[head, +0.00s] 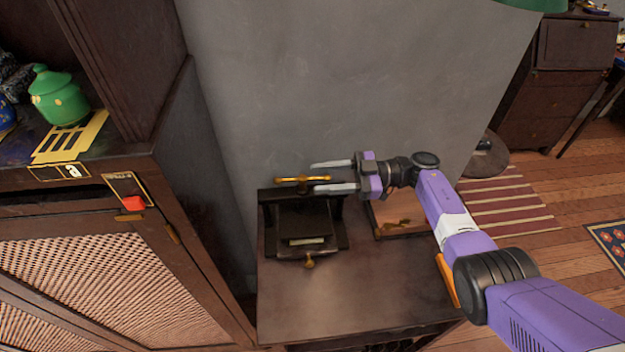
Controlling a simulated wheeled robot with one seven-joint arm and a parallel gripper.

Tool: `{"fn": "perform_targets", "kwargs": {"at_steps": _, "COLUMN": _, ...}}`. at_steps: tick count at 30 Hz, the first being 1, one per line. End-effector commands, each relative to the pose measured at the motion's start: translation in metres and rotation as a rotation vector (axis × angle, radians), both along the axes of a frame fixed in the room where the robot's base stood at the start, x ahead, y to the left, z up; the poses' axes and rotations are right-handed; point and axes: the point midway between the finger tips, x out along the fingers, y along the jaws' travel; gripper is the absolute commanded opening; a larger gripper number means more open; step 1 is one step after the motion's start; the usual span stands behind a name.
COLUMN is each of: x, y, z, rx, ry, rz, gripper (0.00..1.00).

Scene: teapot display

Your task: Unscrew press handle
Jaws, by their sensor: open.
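The press (267,225) is a dark frame standing at the back left of a small wooden table (330,300), near the grey wall. Its brass press handle (290,180) is a bar lying across the top of the frame. My gripper (313,177) comes in from the right, with its two pale fingers apart and pointing left. The fingertips are at the right end of the handle, one on its far side and one on its near side. I cannot tell whether either finger touches it. A small brass knob (309,262) sticks out at the press's front.
A wooden tray (378,232) with a brass piece (392,225) lies right of the press. A dark cabinet (195,170) stands close on the left, carrying a green lidded pot (58,98). The table's front part is bare.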

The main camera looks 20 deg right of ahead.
Motion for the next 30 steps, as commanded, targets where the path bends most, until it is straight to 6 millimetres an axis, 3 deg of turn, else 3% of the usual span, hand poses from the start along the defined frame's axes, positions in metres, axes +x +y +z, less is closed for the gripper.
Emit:
{"fn": "perform_targets", "kwargs": {"at_steps": 3, "x": -0.006, "y": -0.02, "z": -0.002, "rx": -0.001, "ry": -0.001, "rz": -0.003, "gripper": 0.43}}
{"fn": "perform_targets", "kwargs": {"at_steps": 9, "x": -0.013, "y": -0.039, "z": -0.001, "rx": 0.0, "ry": 0.0, "rz": 0.0, "gripper": 0.43}}
{"fn": "perform_targets", "kwargs": {"at_steps": 30, "x": -0.014, "y": -0.042, "z": 0.0, "rx": 0.001, "ry": 0.0, "rz": 0.0, "gripper": 0.43}}
